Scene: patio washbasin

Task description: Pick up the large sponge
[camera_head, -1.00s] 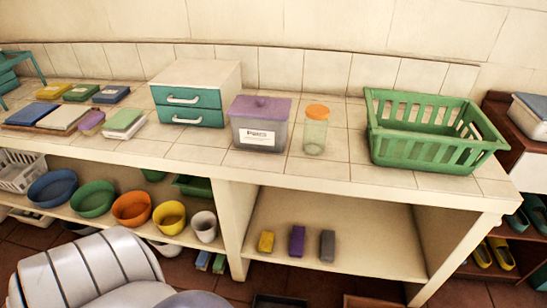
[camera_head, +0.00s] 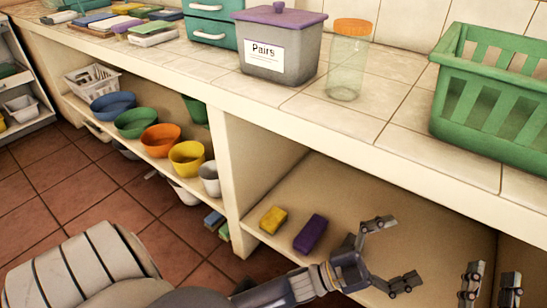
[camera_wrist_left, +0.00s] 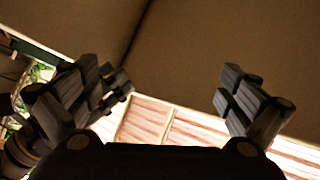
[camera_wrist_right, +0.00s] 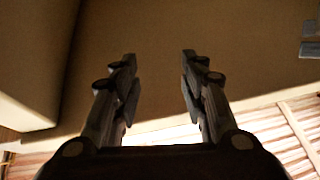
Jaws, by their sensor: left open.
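On the lower shelf under the counter lie a yellow sponge-like block (camera_head: 273,220) and a longer purple one (camera_head: 310,234). The purple one looks slightly larger, but I cannot tell for certain which is the large sponge. A grey block beside them is not clearly visible behind my left gripper. My left gripper (camera_head: 400,252) is open and empty at the shelf opening, right of the purple block; its spread fingers also show in the left wrist view (camera_wrist_left: 180,78). My right gripper (camera_head: 492,282) is open and empty further right; its fingers are apart in the right wrist view (camera_wrist_right: 159,60).
The counter (camera_head: 330,125) overhangs the shelf, and an upright divider (camera_head: 230,180) stands left of the blocks. A grey bin with a purple lid (camera_head: 280,45), a jar (camera_head: 348,60) and a green basket (camera_head: 495,95) stand on top. Several bowls (camera_head: 137,122) fill the left shelf.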

